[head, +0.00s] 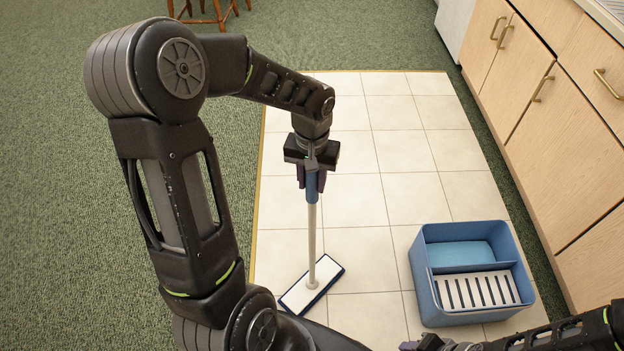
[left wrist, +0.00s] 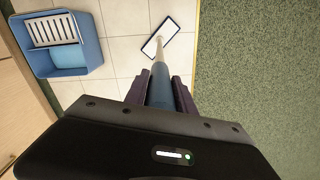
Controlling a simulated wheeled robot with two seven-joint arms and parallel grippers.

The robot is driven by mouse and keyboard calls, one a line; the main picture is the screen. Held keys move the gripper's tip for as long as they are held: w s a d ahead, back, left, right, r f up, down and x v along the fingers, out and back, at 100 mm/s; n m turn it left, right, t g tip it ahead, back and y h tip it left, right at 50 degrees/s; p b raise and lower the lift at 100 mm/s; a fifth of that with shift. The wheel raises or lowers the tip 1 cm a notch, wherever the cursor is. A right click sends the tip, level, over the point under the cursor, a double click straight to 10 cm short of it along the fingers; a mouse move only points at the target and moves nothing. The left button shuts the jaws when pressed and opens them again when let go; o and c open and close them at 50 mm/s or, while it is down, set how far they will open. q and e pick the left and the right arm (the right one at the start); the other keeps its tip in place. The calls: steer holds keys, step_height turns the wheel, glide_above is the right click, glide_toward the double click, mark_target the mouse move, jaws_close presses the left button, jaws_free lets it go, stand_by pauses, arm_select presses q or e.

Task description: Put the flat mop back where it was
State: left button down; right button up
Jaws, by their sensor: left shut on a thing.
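The flat mop (head: 312,240) stands close to upright on the white tiles, with its pale pole rising from a white, blue-edged head (head: 312,286). My left gripper (head: 312,183) is shut on the blue grip at the top of the pole. The left wrist view shows the blue grip (left wrist: 161,88) between my left fingers (left wrist: 160,95), and the mop head (left wrist: 161,38) on the tiles beyond. The right gripper (head: 430,343) shows only in part at the bottom edge of the head view, and its jaws cannot be made out.
A blue bucket (head: 428,290) with a slotted white tray and a water compartment stands on the tiles right of the mop; it also shows in the left wrist view (left wrist: 92,50). Wooden cabinets (head: 560,130) line the right. Green carpet (head: 50,200) lies left. A wooden stool (head: 205,14) stands at the back.

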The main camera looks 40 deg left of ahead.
arm_select(q)
steer(key=shift+f, duration=0.2)
steer(key=c, duration=1)
jaws_free()
steer(key=shift+c, duration=0.2)
steer(key=shift+r, duration=0.1)
steer(key=shift+r, duration=0.2)
step_height(320, 180, up, 12)
steer(key=shift+f+p, duration=0.1)
steer(key=shift+p, duration=0.55)
